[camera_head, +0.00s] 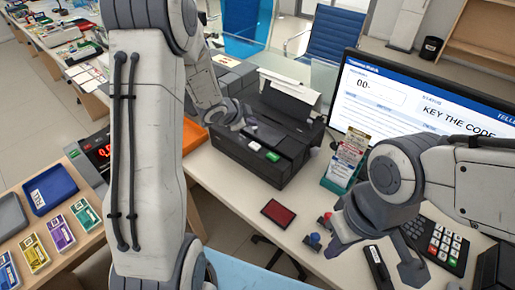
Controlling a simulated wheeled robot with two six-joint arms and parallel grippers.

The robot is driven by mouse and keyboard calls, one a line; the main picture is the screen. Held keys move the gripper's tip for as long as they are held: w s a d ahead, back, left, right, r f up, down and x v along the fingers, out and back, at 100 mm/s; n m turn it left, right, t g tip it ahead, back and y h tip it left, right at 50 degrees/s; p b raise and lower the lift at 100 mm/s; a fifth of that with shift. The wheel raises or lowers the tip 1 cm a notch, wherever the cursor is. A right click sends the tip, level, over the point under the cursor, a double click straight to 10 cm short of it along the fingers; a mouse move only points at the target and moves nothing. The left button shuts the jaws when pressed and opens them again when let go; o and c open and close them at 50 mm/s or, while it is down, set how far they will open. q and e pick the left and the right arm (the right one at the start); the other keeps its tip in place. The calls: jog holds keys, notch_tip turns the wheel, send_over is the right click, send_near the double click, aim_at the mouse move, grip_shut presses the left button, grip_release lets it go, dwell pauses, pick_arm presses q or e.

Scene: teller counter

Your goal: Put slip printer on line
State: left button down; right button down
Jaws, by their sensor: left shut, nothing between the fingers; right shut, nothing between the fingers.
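The slip printer (262,165) is a black boxy machine on the light wooden counter, with white paper (291,83) standing out of its top. Its front panel has a green button (272,156) and a pale button (254,146) beside it. My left gripper (235,117) is shut and empty at the printer's left upper side; I cannot tell if it touches. My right gripper (372,228) is shut and empty above the counter, right of the printer, near the keypad. My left forearm hides part of the counter left of the printer.
A monitor (420,105) reading "KEY THE CODE" stands behind right. An orange tray (194,137) sits left of the printer.

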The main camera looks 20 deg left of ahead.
aim_at(256, 143)
pick_arm(q)
notch_tip(256, 143, down, 7)
jog(key=b, duration=0.6)
jog(key=shift+f, duration=0.15)
jog(key=shift+f+b, duration=0.3)
jog(key=shift+b, duration=0.15)
dwell(1.1)
jog(key=shift+w+f, duration=0.2)
jog(key=shift+f, duration=0.2)
jog(key=shift+f+b, duration=0.5)
jog(key=shift+b, duration=0.15)
dwell(0.4)
dwell(0.3)
jog(key=shift+r+p, duration=0.9)
jog(key=shift+r, duration=0.1)
